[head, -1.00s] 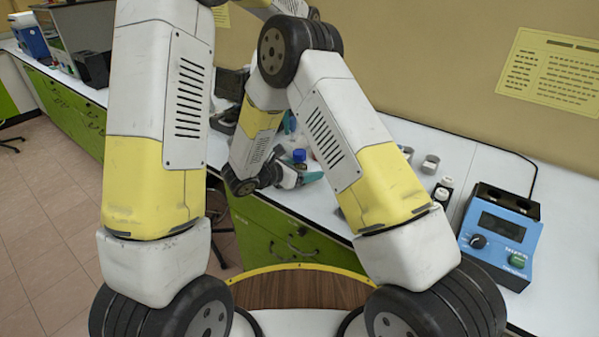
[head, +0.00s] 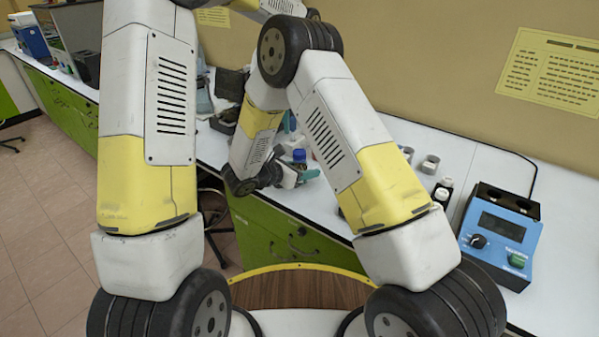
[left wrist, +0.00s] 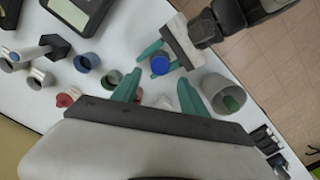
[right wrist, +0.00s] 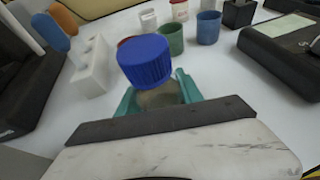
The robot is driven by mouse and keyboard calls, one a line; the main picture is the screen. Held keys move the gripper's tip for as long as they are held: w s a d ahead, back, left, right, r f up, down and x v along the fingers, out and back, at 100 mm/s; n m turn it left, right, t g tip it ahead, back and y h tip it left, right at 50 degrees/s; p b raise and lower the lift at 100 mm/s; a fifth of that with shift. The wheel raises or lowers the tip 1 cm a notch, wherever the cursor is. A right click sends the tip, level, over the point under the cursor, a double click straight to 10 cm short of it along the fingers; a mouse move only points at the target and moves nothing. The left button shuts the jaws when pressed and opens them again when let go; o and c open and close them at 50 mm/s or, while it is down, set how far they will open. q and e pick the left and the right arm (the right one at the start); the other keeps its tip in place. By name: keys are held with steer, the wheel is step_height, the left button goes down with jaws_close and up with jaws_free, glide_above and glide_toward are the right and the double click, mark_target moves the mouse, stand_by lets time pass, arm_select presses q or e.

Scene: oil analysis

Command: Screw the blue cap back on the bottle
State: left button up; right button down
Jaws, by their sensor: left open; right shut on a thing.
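The blue cap (right wrist: 145,62) sits on top of the bottle (right wrist: 160,97) in the right wrist view; I cannot tell how tightly it is seated. My right gripper (right wrist: 160,92) is shut on the bottle below the cap. The blue cap also shows in the head view (head: 299,155) above the counter. In the left wrist view the cap (left wrist: 160,65) is beyond my left gripper (left wrist: 157,92), whose teal fingers are open, empty and apart from it. The bottle body is mostly hidden there.
The white counter (head: 450,155) holds several cups, including a green cup (right wrist: 170,39) and a blue cup (right wrist: 208,27). A white rack (right wrist: 92,67) stands left of the bottle in the right wrist view. A blue instrument (head: 500,235) stands at the counter's right.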

mark_target(300, 152)
arm_select(q)
steer(key=shift+r+m, duration=0.1)
steer(key=shift+m, duration=0.6)
steer(key=shift+f, duration=4)
